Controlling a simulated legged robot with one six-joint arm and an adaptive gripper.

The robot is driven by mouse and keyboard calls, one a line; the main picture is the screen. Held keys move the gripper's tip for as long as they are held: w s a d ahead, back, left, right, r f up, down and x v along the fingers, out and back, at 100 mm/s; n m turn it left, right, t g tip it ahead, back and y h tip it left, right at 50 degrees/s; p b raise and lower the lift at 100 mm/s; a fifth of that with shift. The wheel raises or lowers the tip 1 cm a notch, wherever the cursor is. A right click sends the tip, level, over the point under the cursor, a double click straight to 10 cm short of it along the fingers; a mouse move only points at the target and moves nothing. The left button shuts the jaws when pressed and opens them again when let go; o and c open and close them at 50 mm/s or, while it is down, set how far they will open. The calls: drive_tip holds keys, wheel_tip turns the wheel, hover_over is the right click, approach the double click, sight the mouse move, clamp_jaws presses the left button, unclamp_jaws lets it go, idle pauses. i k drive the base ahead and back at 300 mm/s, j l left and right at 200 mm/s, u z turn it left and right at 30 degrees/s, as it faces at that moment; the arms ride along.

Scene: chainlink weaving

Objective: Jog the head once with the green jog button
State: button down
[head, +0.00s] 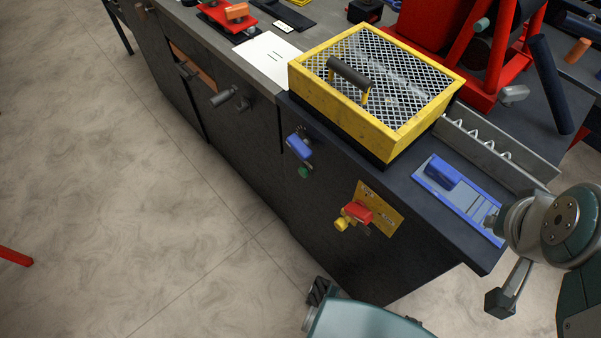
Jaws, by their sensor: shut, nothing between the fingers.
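A small round green button (303,172) sits on the dark front face of the machine, just below a blue switch (299,147). It shows clear and uncovered. My gripper (500,302) is at the lower right, below my wrist, its dark tip pointing down and left. It is shut and empty, well apart from the green button and to its right. Which part of the machine is the head I cannot tell.
A red knob (358,213) and a yellow knob (341,224) stick out from a yellow plate right of the button. A yellow mesh guard (400,138) with a handle sits on the bench above. A blue tray (463,205) lies at the right. Open floor (110,200) spans the left.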

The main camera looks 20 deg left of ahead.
sight(303, 173)
drive_tip(key=k+j, duration=0.15)
drive_tip(key=j, duration=0.2)
drive_tip(key=k+j, duration=0.1)
drive_tip(key=j, duration=0.25)
drive_tip(key=k+j, duration=0.15)
drive_tip(key=j, duration=0.2)
drive_tip(key=k+j+z, duration=0.1)
drive_tip(key=j, duration=0.2)
